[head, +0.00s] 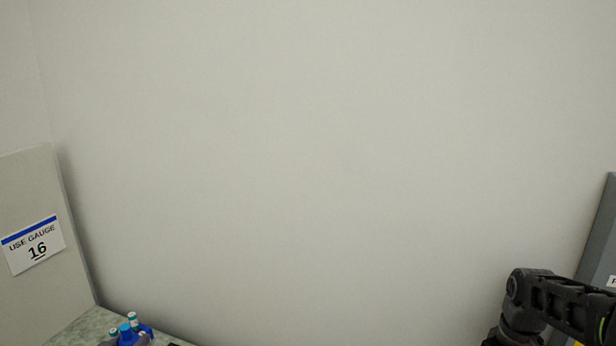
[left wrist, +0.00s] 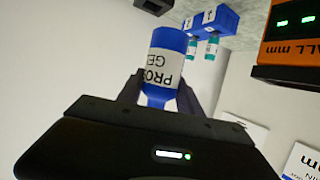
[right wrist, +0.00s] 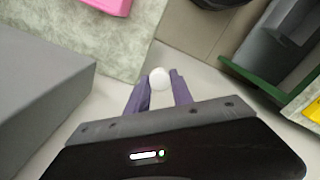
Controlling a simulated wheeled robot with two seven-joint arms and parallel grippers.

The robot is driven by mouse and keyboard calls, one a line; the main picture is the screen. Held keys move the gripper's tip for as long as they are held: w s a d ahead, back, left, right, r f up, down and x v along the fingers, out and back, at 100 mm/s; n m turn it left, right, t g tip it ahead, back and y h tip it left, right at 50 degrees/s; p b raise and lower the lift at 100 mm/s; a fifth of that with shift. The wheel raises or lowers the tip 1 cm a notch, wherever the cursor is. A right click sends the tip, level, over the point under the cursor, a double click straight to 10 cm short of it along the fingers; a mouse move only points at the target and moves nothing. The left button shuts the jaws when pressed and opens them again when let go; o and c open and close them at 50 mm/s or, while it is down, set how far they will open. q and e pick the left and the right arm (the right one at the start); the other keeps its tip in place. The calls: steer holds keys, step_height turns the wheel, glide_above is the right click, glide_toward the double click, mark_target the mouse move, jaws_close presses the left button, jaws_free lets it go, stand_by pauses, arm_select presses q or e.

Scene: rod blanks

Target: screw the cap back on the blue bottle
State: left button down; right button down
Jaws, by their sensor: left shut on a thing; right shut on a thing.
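The blue bottle (left wrist: 169,40), with a white label lettered in black, is between the fingers of my left gripper (left wrist: 158,95) in the left wrist view. That gripper is shut on it, and the bottle's narrower end lies toward the palm. I cannot see its mouth clearly. In the right wrist view my right gripper (right wrist: 160,88) is shut on a small round white cap (right wrist: 159,78) at its fingertips. The cap and bottle do not appear together in any view. Neither gripper's fingers show clearly in the head view.
A blue holder (left wrist: 212,19) with small teal-capped vials stands on the speckled surface. An orange and black device (left wrist: 288,45) is near it. In the right wrist view there are a grey box (right wrist: 40,95), a pink object (right wrist: 110,5) and a green-edged tray (right wrist: 250,80).

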steer(key=w+a+f+m, duration=0.1)
steer(key=a+m, duration=0.1)
steer(key=a, duration=0.5)
steer(key=w+a+f+m, duration=0.1)
steer(key=a+m, duration=0.1)
steer(key=a, duration=0.5)
steer(key=shift+a+f, duration=0.15)
steer(key=shift+f, duration=0.15)
arm_select(q)
steer(key=s+d+f+m+h, duration=0.2)
steer(key=d+h, duration=0.1)
steer(key=d, duration=1)
steer(key=s+d+f+m+g+h, duration=0.1)
steer(key=s+d+f+m+h, duration=0.1)
steer(key=d, duration=1)
steer(key=s+d+f+m+g+h, duration=0.1)
steer(key=s+d+f+m+h, duration=0.1)
steer(key=d, duration=1.1)
steer(key=shift+d+f+m+h, duration=0.3)
steer(key=shift+f+m+h, duration=0.3)
steer(key=shift+m+h, duration=0.45)
steer(key=shift+s, duration=0.1)
